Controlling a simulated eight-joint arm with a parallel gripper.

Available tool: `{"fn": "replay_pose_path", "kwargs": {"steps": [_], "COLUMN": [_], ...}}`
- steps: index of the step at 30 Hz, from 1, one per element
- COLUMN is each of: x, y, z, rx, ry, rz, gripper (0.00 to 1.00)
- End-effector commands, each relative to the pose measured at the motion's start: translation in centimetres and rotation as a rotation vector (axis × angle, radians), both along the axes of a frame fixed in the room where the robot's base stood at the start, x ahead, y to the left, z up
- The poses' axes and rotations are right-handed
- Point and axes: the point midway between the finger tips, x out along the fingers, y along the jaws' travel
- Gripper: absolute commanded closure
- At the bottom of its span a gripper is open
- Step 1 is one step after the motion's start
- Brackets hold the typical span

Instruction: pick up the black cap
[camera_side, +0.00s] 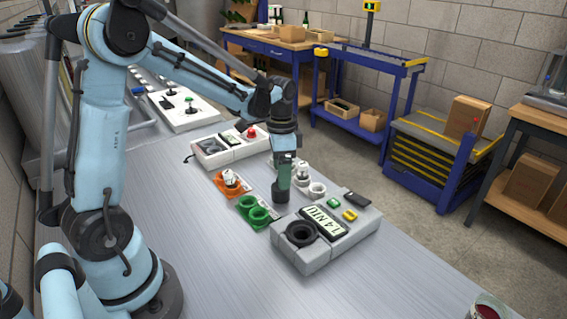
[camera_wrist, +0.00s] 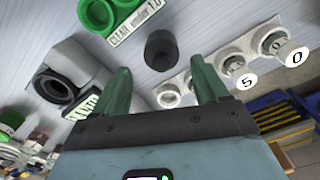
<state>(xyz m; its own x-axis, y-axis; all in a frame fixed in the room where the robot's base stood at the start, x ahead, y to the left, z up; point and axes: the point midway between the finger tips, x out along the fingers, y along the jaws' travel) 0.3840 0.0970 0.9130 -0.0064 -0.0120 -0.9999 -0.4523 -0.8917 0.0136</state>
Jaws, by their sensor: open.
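The black cap (camera_wrist: 161,48) is a dark, plain cylinder that stands on the grey bench, ahead of my fingers in the wrist view. In the side view the cap (camera_side: 280,198) is a small dark shape right below my gripper (camera_side: 284,181). My gripper (camera_wrist: 160,67) has two green fingers, spread apart and empty. In the wrist view the cap lies between the lines of the two fingers, just beyond their tips. In the side view the fingertips appear at or just above the cap's top; I cannot tell whether they touch it.
A grey box (camera_side: 313,256) with a black ring and a label stands close, right of the cap. Green rings (camera_side: 247,203) and an orange holder (camera_side: 222,183) lie to its left. White rings (camera_side: 317,189) stand behind. The front bench (camera_side: 205,265) is mostly clear.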

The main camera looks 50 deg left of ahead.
Motion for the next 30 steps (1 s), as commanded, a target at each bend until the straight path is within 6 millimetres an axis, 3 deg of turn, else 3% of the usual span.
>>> {"fn": "replay_pose_path", "kwargs": {"steps": [12, 23, 30], "x": [-0.1, -0.2, -0.2], "y": [0.3, 0.2, 0.2], "z": [-4.5, -5.2, -5.2], "rx": [-0.001, -0.001, -0.001], "ry": [-0.002, -0.003, -0.003], "rz": [0.000, -0.001, -0.001], "gripper": [0.27, 0.27, 0.63]}}
